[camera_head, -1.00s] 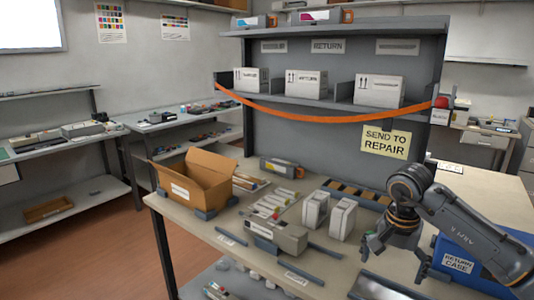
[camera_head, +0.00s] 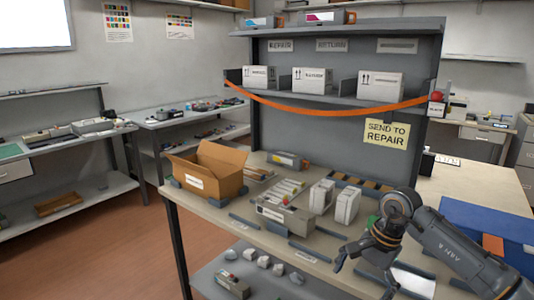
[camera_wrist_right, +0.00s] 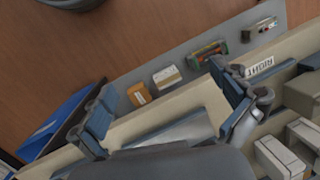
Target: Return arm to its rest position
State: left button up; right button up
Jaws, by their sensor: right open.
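My right arm comes in from the lower right in the head view. Its gripper (camera_head: 362,274) hangs over the front right part of the workbench (camera_head: 210,212), fingers pointing down and spread, with nothing between them. In the right wrist view the gripper (camera_wrist_right: 160,105) is also open and empty, with the bench edge and the lower shelf behind it. My left gripper is not in view.
Two white cartons (camera_head: 346,206) and a grey unit (camera_head: 284,214) stand left of the gripper. An open cardboard box (camera_head: 208,170) is farther left. An orange strap (camera_head: 330,112) hangs across the shelf.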

jog(key=w+a+f+m+t+y, duration=0.2)
jog(key=a+f+m+t+y, duration=0.3)
jog(key=a+f+m+y, duration=1.15)
jog(key=s+d+f+m+t+h, duration=0.25)
jog(key=d+f+m+h, duration=0.25)
jog(key=f+m, duration=0.3)
jog(key=s+d+f+m+t+h+p, duration=0.1)
jog(key=s+d+f+m+t+h, duration=0.2)
jog(key=f+m, duration=0.6)
jog(key=s+d+f+m+t+h, duration=0.1)
jog(key=s+d+f+m+h, duration=0.35)
jog(key=m, duration=0.65)
jog(key=s+d+f+m+g+h, duration=0.5)
jog(key=s+f+m, duration=0.3)
jog(key=s+f, duration=0.5)
jog(key=s+f+m+g+h, duration=0.1)
jog(key=s+f+m, duration=0.3)
jog(key=s, duration=1)
jog(key=s+d+f+m+g, duration=0.1)
jog(key=s+f+m+g, duration=0.3)
jog(key=s, duration=1)
jog(key=shift+d+g+h+p, duration=0.25)
jog(key=shift+g+h+p, duration=0.05)
jog(key=shift+g+h, duration=0.1)
